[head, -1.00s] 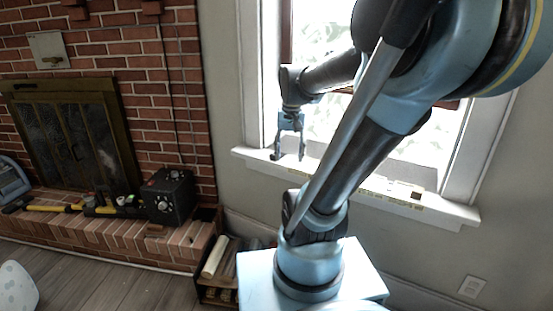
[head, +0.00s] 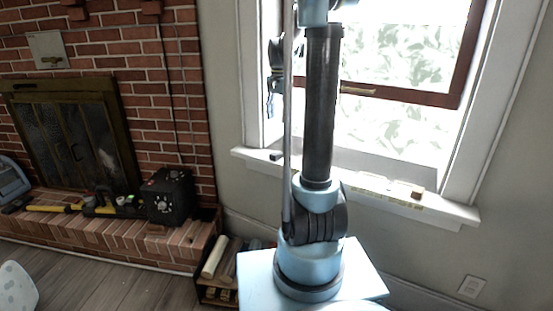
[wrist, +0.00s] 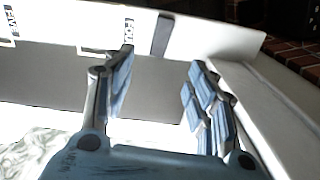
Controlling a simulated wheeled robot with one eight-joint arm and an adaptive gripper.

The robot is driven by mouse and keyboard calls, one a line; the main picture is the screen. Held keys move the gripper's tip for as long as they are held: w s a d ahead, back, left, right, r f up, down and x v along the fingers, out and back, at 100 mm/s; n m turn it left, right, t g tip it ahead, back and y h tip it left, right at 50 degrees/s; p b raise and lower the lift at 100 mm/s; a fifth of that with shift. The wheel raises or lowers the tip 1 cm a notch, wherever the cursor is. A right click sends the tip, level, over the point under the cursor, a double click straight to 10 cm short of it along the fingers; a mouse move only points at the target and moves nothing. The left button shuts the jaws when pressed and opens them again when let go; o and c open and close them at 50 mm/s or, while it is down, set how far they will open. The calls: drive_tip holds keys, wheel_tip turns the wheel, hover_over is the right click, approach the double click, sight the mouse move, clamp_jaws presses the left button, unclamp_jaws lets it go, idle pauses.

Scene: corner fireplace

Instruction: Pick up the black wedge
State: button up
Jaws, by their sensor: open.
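The black wedge (head: 276,155) is a small dark piece on the left end of the white window sill (head: 245,153). In the wrist view the wedge (wrist: 162,35) shows as a narrow dark grey bar lying across the pale sill. My gripper (wrist: 160,70) is open and empty, with its fingers apart. The wedge lies beyond the fingertips, near the middle of the gap between them in the picture, closer to the left finger. In the head view my gripper (head: 272,100) is partly hidden behind my arm, above the wedge.
Window frame and glass (head: 400,125) stand behind the sill. A small brown block (head: 417,192) lies at the sill's right end. A black box (head: 170,197) and tools sit on the brick hearth (head: 110,232). A low shelf (head: 222,270) stands below the sill.

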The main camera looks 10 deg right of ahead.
hover_over(278, 154)
drive_tip(key=w, duration=0.2)
wheel_tip(278, 154, down, 12)
drive_tip(key=shift+s+d+r, duration=0.15)
drive_tip(key=shift+r, duration=0.05)
drive_tip(key=shift+s+a+f, duration=0.1)
drive_tip(key=shift+s+f, duration=0.05)
drive_tip(key=shift+f, duration=0.85)
drive_tip(key=shift+s+a+f, duration=0.1)
drive_tip(key=shift+f, duration=0.85)
drive_tip(key=shift+s+a+f, duration=0.1)
drive_tip(key=shift+s+f, duration=0.05)
drive_tip(key=shift+f, duration=0.85)
drive_tip(key=c, duration=1)
